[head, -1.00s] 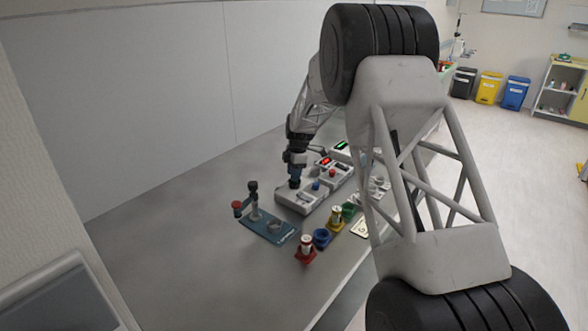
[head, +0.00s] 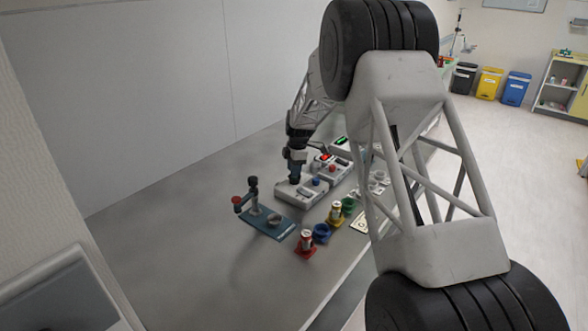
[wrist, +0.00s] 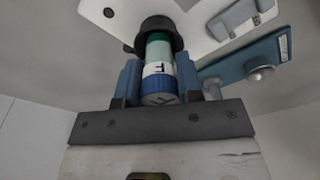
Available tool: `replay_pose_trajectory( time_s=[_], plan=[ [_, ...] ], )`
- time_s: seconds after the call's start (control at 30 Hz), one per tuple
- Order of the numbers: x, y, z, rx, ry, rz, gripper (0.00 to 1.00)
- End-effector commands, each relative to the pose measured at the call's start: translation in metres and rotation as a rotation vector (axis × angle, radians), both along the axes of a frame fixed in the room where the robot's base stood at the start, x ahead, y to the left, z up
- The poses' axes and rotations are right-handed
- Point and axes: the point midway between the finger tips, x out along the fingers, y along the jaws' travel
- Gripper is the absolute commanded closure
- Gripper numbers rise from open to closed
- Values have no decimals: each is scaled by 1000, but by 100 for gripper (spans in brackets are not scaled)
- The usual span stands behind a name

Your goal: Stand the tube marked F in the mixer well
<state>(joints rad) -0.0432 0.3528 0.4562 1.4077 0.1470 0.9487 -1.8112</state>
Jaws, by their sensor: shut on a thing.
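The tube marked F (wrist: 158,72) has a green band, a white band with the letter F and a blue end. My gripper (wrist: 158,84) is shut on it, with one blue finger on each side. The tube's green end is at the mouth of a black cup-like well (wrist: 159,30) on a white body and appears to be inside it; how deep is hidden. In the head view my gripper (head: 294,176) points down over the left part of the white mixer (head: 302,196). The tube cannot be made out there.
A blue stand (head: 262,222) with a post and red knob is left of the mixer. In front are a red holder (head: 305,250) with a vial, a blue holder (head: 321,234) and a yellow holder (head: 334,217). White units with lit displays stand behind. The table's left side is clear.

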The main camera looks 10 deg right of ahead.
Motion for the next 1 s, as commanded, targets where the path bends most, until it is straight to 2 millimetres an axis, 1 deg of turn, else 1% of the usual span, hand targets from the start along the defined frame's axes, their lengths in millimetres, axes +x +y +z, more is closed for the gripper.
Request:
replay_pose_trajectory(
  time_s=[0.57, 1.0],
  plan=[
    [0, 0, -1, 0, 0, 0, 90],
    [0, 0, -7, 0, 0, 0, 90]
  ],
)
